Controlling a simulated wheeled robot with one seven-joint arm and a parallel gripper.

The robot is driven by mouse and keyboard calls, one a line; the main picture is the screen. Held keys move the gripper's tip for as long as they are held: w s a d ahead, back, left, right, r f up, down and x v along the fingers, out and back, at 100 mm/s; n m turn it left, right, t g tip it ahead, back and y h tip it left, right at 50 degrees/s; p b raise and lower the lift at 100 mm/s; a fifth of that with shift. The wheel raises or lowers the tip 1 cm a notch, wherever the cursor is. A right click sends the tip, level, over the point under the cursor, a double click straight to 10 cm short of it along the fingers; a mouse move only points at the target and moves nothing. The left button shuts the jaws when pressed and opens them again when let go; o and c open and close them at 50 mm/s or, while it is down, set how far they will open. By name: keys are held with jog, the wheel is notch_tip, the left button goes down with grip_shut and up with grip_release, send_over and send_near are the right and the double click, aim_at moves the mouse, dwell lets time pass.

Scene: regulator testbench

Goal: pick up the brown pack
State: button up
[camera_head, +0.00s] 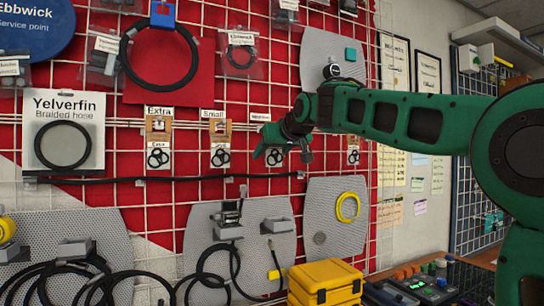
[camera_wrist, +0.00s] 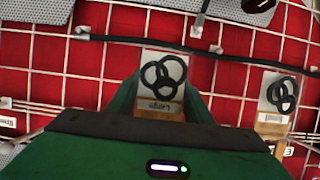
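Several small brown packs with white fronts and black rings hang in a row on the red grid wall. In the head view one hangs under the "Extra" label (camera_head: 158,140), one under "Small" (camera_head: 221,143), and one (camera_head: 353,150) right of my gripper. My gripper (camera_head: 272,152) is at another pack in this row and partly hides it. In the wrist view this pack (camera_wrist: 163,80) shows upside down between my green fingers (camera_wrist: 163,100), which stand open on either side. Its lower brown part is hidden behind my gripper. I cannot tell whether the fingers touch it.
A neighbouring pack (camera_wrist: 277,97) hangs close by in the wrist view. A black hose (camera_head: 170,180) runs along the wall below the row. Grey perforated panels (camera_head: 335,220) with hooks and cables are lower down. Yellow cases (camera_head: 325,283) stand below.

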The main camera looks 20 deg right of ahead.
jog(key=shift+c, duration=0.4)
jog(key=s+d, duration=0.1)
jog(key=s, duration=0.8)
jog(key=s+d+r, duration=0.1)
jog(key=s, duration=0.8)
jog(key=shift+d+r, duration=0.25)
jog(key=shift+d, duration=0.05)
jog(key=shift+w, duration=0.1)
